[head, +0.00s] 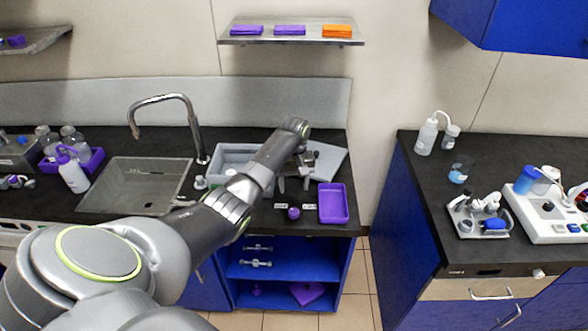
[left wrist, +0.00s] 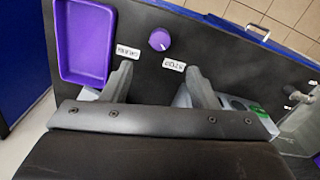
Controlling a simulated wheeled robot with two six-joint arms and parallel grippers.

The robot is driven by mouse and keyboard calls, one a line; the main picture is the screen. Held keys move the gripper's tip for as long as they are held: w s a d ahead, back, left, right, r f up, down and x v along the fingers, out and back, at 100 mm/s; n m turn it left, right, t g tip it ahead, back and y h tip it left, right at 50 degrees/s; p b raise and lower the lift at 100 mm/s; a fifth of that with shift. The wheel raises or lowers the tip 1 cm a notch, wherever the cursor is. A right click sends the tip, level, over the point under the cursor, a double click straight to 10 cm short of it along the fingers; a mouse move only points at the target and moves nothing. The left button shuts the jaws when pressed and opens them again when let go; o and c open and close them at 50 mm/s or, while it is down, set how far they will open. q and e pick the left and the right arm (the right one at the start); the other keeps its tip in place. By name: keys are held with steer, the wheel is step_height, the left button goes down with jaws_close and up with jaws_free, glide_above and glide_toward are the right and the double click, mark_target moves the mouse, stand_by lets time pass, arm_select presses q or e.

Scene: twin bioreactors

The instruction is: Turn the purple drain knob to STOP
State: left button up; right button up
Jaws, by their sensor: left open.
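The purple drain knob (head: 293,213) is on the black counter near its front edge, between two small white labels. In the left wrist view the knob (left wrist: 159,39) has a short white mark near its lower right side. The label on its right (left wrist: 174,65) seems to read STOP upside down; I cannot read the left label (left wrist: 128,52) surely. My left gripper (head: 293,184) is open and empty, behind the knob in the head view. In the left wrist view its fingers (left wrist: 158,72) are spread, with the knob beyond their tips, not between them. My right gripper is not in view.
A purple tray (head: 345,219) lies right of the knob. A grey bin (head: 232,153) stands behind, under my left arm. The sink (head: 110,187) and tall faucet (head: 165,98) are left. An open blue shelf (head: 280,267) is below the counter edge.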

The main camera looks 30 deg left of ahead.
arm_select(q)
step_height(320, 180, up, 6)
steer(key=shift+b, duration=0.5)
steer(key=shift+f, duration=0.1)
